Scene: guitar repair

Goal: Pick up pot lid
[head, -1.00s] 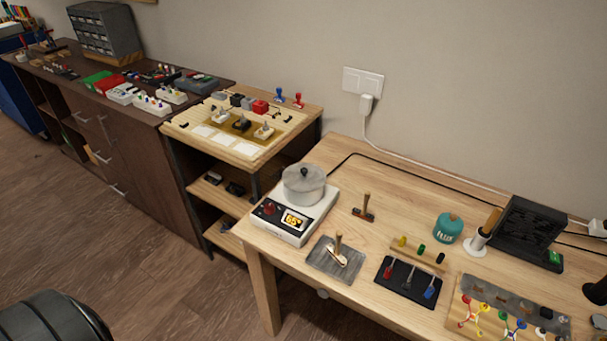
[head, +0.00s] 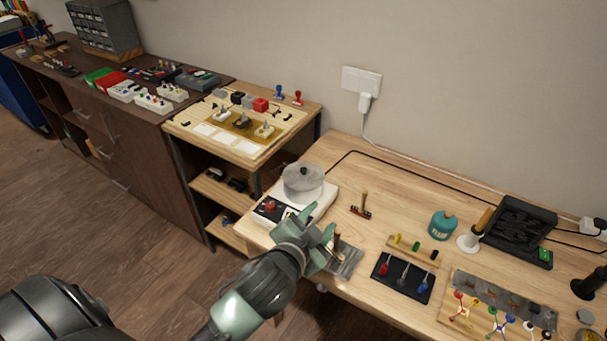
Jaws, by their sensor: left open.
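The pot lid (head: 303,174) is a grey disc with a small dark knob. It lies on top of a grey pot (head: 303,190), which stands on a white hot plate (head: 325,199) at the left end of the wooden table. My left gripper (head: 322,221) is open and empty, just in front of the pot and apart from the lid. It hides the hot plate's display and part of a grey mat (head: 345,262). My right gripper is not in view.
A brush-like tool (head: 362,205) stands right of the pot. A black tray of small tools (head: 403,277), a teal flux jar (head: 443,225) and a black box (head: 520,230) are farther right. A wooden shelf unit (head: 228,150) stands left of the table.

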